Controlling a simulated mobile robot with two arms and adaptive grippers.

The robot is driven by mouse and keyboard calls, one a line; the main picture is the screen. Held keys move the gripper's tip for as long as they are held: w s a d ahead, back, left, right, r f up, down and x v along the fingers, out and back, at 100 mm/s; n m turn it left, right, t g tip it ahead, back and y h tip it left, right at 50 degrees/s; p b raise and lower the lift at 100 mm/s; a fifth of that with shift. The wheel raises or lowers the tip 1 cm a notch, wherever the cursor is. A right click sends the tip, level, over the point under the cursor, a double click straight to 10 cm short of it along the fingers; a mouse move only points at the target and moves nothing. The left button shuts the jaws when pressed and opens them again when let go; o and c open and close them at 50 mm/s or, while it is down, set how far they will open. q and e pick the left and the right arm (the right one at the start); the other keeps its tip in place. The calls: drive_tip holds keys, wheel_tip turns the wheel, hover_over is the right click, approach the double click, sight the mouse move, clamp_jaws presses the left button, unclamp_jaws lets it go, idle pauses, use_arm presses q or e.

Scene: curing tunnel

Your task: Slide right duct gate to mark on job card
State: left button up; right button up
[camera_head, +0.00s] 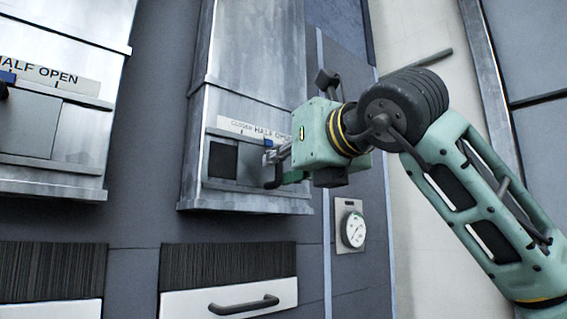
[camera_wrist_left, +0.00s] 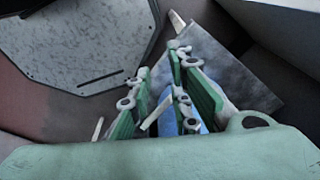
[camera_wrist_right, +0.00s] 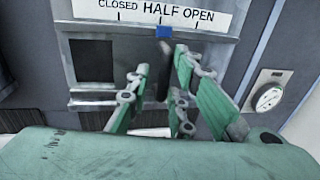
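The right duct (camera_head: 255,60) has a label strip (camera_wrist_right: 150,12) reading CLOSED and HALF OPEN. Below it a dark square opening (camera_wrist_right: 92,60) shows left of the grey gate plate. The gate's dark upright handle (camera_wrist_right: 163,72) has a blue tip (camera_wrist_right: 163,32), just under the strip near the tick at the left of HALF OPEN. My right gripper (camera_wrist_right: 160,62) is open, its fingers on either side of the handle; contact is unclear. It also shows side-on in the head view (camera_head: 274,165). My left gripper (camera_wrist_left: 162,60) is open and empty, outside the head view. No job card is visible.
A left duct (camera_head: 60,25) has its own HALF OPEN strip and blue-tipped handle at the picture's edge. A round gauge (camera_head: 353,230) is on the wall right of the right duct. A white drawer with a dark handle (camera_head: 243,305) lies below.

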drive_tip(key=shift+o, duration=0.9)
drive_tip(key=shift+s+a, duration=0.1)
drive_tip(key=shift+s, duration=0.05)
use_arm(q)
drive_tip(key=shift+s+a, duration=0.15)
drive_tip(key=shift+s, duration=0.3)
use_arm(e)
drive_tip(key=v, duration=1.2)
drive_tip(key=shift+d, duration=0.25)
